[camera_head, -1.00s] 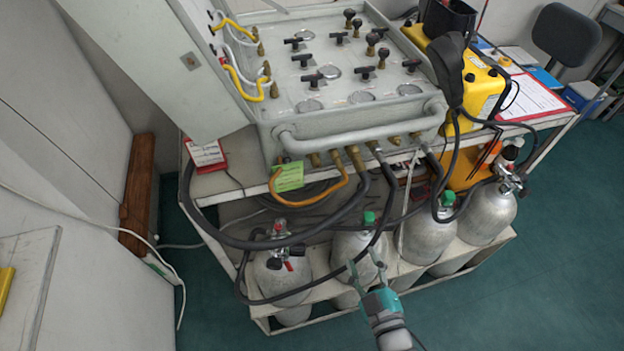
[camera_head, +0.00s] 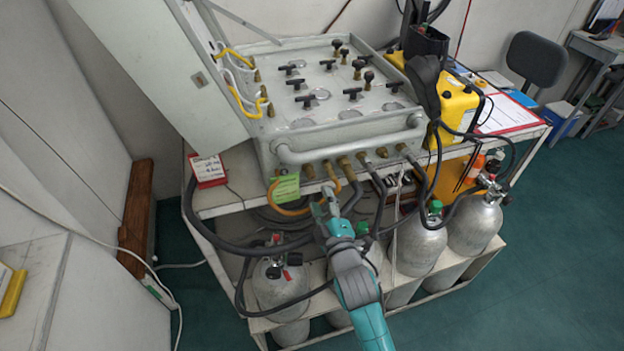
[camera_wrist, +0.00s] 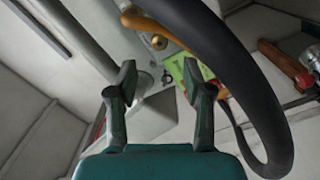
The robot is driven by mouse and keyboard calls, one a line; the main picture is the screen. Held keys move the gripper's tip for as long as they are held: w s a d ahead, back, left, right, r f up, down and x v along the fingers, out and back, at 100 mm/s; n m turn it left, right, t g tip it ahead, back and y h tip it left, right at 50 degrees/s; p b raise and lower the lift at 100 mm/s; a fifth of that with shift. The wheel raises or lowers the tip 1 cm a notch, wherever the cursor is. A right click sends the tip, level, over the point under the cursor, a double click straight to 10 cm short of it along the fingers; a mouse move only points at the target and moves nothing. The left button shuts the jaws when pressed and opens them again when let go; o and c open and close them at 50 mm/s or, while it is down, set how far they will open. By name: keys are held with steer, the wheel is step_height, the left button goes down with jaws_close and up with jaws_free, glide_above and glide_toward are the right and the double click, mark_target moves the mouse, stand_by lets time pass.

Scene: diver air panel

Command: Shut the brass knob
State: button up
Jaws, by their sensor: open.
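Brass fittings (camera_head: 309,172) line the lower front edge of the grey air panel (camera_head: 345,120), with hoses on several of them. A round brass piece, likely the brass knob (camera_wrist: 158,42), shows in the wrist view beyond my fingertips and close to a black hose. I cannot tell for certain which head-view fitting it is. My gripper (camera_head: 328,203) is just below the panel's front edge, in front of the orange hose. In the wrist view my gripper (camera_wrist: 160,80) is open with nothing between its fingers, short of the brass piece.
A thick black hose (camera_wrist: 235,70) arcs close on the right of the wrist view. A green tag (camera_head: 286,187) and the orange hose (camera_head: 290,211) hang by the fittings. Silver cylinders (camera_head: 418,248) stand on the cart below.

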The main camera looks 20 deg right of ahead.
mark_target(313, 178)
steer(key=w, duration=0.8)
steer(key=shift+w+d, duration=0.15)
steer(key=shift+w, duration=0.15)
jaws_close()
